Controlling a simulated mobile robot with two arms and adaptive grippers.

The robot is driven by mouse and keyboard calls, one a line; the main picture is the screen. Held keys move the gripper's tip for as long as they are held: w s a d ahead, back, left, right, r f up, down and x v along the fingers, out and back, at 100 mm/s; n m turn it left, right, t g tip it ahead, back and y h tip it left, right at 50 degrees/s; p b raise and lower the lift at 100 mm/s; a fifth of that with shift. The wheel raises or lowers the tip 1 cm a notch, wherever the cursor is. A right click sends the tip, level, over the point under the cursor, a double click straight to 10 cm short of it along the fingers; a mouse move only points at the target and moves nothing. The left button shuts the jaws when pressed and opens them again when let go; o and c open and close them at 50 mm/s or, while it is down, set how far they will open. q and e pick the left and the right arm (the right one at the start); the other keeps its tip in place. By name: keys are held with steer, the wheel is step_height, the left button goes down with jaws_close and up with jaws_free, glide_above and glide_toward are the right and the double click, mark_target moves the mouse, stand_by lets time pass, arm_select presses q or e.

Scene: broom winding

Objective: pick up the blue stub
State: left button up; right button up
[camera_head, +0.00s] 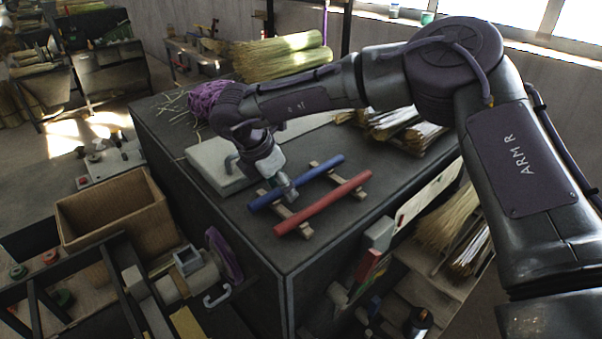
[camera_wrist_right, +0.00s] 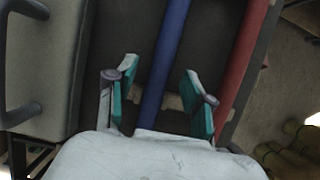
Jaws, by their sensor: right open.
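The blue stub (camera_head: 322,173) is a straight rod lying beside a red rod across two small wooden supports on the dark bench top. My right gripper (camera_head: 285,190) is above the blue stub, pointing down at it. In the right wrist view the blue stub (camera_wrist_right: 168,60) runs between the two teal-padded fingers of my right gripper (camera_wrist_right: 158,95), which are open and apart from each other. Whether the fingers reach down beside the stub is hard to tell. My left gripper is not seen.
The red rod (camera_head: 325,202) lies parallel to the stub, close to one finger in the wrist view. A pale board with a handle (camera_head: 213,168) is at the left. Purple twine (camera_head: 208,98) and straw bundles (camera_head: 280,58) are farther back. A cardboard box (camera_head: 117,212) stands left of the bench.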

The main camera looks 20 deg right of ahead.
steer(key=shift+a, duration=0.15)
steer(key=c, duration=1)
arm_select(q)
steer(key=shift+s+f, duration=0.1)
